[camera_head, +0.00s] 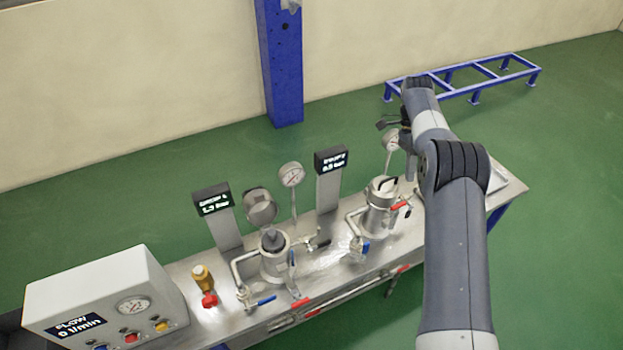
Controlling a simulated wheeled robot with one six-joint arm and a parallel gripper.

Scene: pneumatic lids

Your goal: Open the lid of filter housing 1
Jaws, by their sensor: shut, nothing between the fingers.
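Two metal filter housings stand on a steel bench; I cannot read a number on either. The left housing (274,262) has a round metal disc (260,207) standing upright behind it, which looks like its raised lid, and a dark piece in its mouth. The right housing (379,219) has its lid (382,188) down, with a dark handle on top. My gripper (384,124) is small and dark at the far end of my arm, above and behind the right housing and apart from it. It is shut and empty, partly hidden by my arm.
The steel bench (330,262) carries pressure gauges (292,175), two display posts (212,200), (331,160), and red and blue valve handles. A control box (100,300) stands at the left. A blue frame (475,85) and pillar (281,65) are behind. My arm covers the bench's right part.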

